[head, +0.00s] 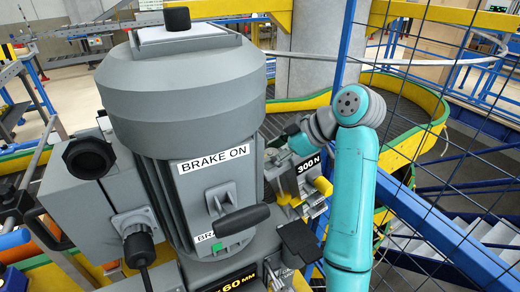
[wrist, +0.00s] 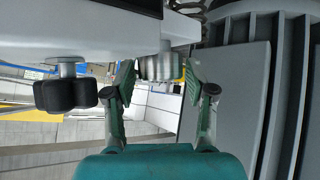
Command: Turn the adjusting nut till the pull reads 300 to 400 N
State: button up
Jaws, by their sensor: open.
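In the wrist view my gripper (wrist: 158,82) is open, with one green-padded fingertip at each side of a ribbed silver nut (wrist: 160,67). The nut hangs on a short stem below a pale grey housing. The fingertips are very close to its sides; I cannot tell whether they touch it. In the head view a grey box with a label (head: 308,165) reading "300 N" stands beside the motor, with yellow parts on it. My gripper's fingers and the nut cannot be made out in the head view.
A big grey motor (head: 180,95) labelled "BRAKE ON" fills the head view's middle, with a black-handled lever (head: 241,220). Blue mesh fencing (head: 450,120) stands right of my arm. In the wrist view a black knob (wrist: 65,94) hangs left of the fingers and ribbed grey casing (wrist: 240,90) stands right.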

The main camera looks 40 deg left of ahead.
jog(key=shift+a+f, duration=0.25)
jog(key=shift+f, duration=0.05)
jog(key=shift+s, duration=0.1)
jog(key=shift+a, duration=0.1)
jog(key=c, duration=0.9)
jog(key=shift+m+t, duration=0.3)
jog(key=shift+s+m+t+y, duration=0.1)
jog(key=shift+m+t+y, duration=0.3)
jog(key=shift+m+t, duration=1.8)
jog(key=shift+m, duration=0.1)
